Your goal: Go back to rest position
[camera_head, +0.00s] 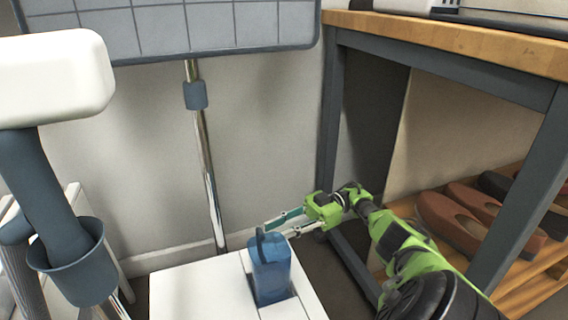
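My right gripper (278,228) is at the end of the green arm that comes in from the lower right. Its two fingers point left and look spread apart, with a gap between them. They are at the top of a translucent blue tank (270,275); I cannot tell whether they touch it. The tank stands upright in a recess of a white base (195,285). My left gripper is not in view.
A wooden-topped table (450,40) with dark legs stands right, shoes (455,220) on a low shelf beneath. A metal pole (207,165) and grid-patterned board (180,30) stand behind the base. A white-headed device (50,75) sits in a blue-grey holder (75,268) at left.

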